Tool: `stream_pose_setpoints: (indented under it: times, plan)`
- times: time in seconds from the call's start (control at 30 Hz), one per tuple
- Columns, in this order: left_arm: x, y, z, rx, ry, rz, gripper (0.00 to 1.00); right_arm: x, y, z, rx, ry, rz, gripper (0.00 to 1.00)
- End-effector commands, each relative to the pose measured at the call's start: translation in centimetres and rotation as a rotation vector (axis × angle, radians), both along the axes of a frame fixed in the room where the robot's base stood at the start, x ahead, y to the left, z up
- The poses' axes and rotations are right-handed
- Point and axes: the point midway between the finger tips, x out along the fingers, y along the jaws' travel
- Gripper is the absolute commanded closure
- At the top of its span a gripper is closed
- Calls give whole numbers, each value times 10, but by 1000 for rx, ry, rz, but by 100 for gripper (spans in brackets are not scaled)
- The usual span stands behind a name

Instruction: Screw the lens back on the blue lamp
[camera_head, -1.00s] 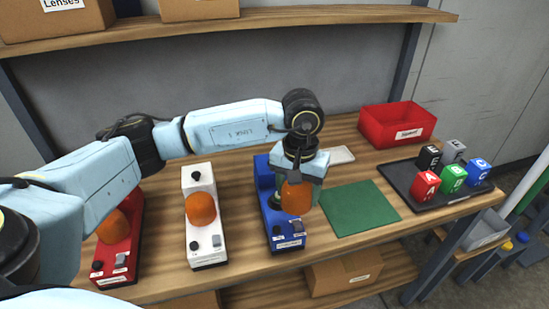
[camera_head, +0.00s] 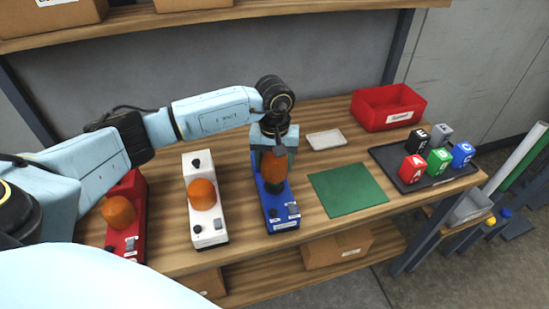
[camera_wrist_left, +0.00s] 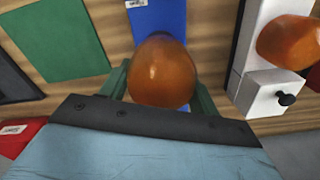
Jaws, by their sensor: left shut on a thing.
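The blue lamp (camera_head: 283,209) stands on the workbench, right of the white lamp. My left gripper (camera_head: 273,158) is above it, shut on the orange lens (camera_head: 273,171). In the head view the lens is over the middle of the blue lamp, just above the dark socket (camera_head: 273,188). I cannot tell whether lens and socket touch. In the left wrist view the lens (camera_wrist_left: 161,72) sits between the green fingers, and the blue lamp body (camera_wrist_left: 160,22) shows behind it. My right gripper is not in view.
A white lamp (camera_head: 209,229) and a red lamp (camera_head: 133,185), both with orange lenses, stand to the left. A green mat (camera_head: 347,189), a small pale tray (camera_head: 326,140), a red bin (camera_head: 389,106) and a dark tray of lettered cubes (camera_head: 400,180) are to the right.

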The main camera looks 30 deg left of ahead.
Motion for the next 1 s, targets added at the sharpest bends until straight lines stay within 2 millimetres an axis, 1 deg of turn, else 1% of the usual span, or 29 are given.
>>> stream_pose_setpoints:
  times: [0.03,0.17,0.6,0.8,1.0]
  plan:
    - [0,0,-5,0,1,0,61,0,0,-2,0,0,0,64]
    - [0,0,-12,1,0,0,61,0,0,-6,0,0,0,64]
    - [0,0,-40,0,-1,-1,61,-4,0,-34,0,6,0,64]
    - [0,0,-47,0,-1,-1,61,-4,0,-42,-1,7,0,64]
    - [0,0,-48,0,-1,0,61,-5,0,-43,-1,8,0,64]
